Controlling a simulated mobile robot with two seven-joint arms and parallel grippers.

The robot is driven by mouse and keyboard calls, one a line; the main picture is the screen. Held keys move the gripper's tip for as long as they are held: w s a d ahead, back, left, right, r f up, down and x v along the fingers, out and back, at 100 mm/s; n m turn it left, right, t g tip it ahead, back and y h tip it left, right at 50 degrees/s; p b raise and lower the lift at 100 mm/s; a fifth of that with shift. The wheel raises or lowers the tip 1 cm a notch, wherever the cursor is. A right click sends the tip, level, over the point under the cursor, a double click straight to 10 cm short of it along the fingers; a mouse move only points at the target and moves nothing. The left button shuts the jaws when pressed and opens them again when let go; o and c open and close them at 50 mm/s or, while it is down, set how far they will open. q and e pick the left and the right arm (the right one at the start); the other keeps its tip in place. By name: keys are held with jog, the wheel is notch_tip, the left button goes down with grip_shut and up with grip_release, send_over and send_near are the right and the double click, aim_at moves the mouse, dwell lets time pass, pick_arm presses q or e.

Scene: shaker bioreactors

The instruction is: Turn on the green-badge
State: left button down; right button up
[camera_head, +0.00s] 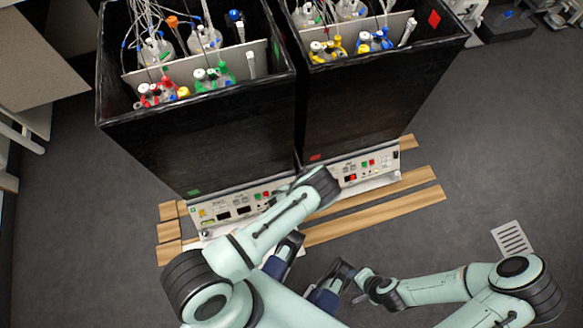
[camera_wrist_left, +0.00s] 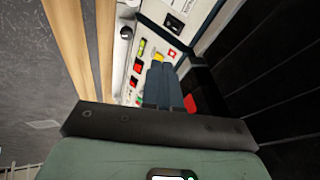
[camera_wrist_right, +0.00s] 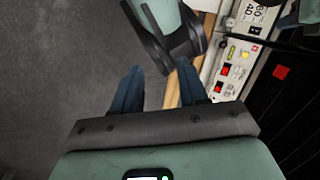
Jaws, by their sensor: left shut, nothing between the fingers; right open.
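The green badge (camera_head: 194,192) is on the lower front edge of the left black shaker. Its control panel (camera_head: 230,210) shows two dark displays and red and green buttons at its right end. The right shaker has a red badge (camera_head: 316,157), also seen in the left wrist view (camera_wrist_left: 190,103) and right wrist view (camera_wrist_right: 281,72). My left gripper (camera_wrist_left: 160,68) is shut and empty, close over the front panels beside the red badge; contact cannot be told. My right gripper (camera_wrist_right: 158,75) is open and empty, over floor and pallet.
The right shaker's panel (camera_head: 370,168) lies beside the left one. Wooden pallet slats (camera_head: 390,203) run under and in front of both. Bottles with tubes fill both shaker tops. My left arm crosses before the panels.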

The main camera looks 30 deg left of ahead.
pick_arm(q)
jog(key=shift+f+m, duration=0.3)
jog(key=shift+f, duration=0.1)
pick_arm(e)
jog(key=shift+w+a, duration=0.3)
jog(key=shift+a, duration=0.25)
pick_arm(q)
jog(key=shift+f, duration=0.1)
jog(key=b+x, duration=0.2)
jog(key=x, duration=0.2)
jog(key=a+b+x, duration=0.1)
jog(key=b+x, duration=0.1)
jog(key=x, duration=0.2)
jog(key=a+b+x, duration=0.1)
jog(key=b+x, duration=0.1)
jog(key=x, duration=0.2)
jog(key=shift+w+f, duration=0.1)
jog(key=shift+w, duration=0.3)
jog(key=shift+w+a, duration=0.2)
jog(key=shift+a, duration=0.05)
pick_arm(e)
jog(key=w+d+f+t+h, duration=0.1)
jog(key=w+d+f+t, duration=0.1)
jog(key=w+d+f, duration=0.2)
jog(key=w+f, duration=0.3)
jog(key=shift+w+d+m, duration=0.15)
jog(key=shift+d+m, duration=0.05)
jog(key=shift+m, duration=0.1)
jog(key=shift+f, duration=0.1)
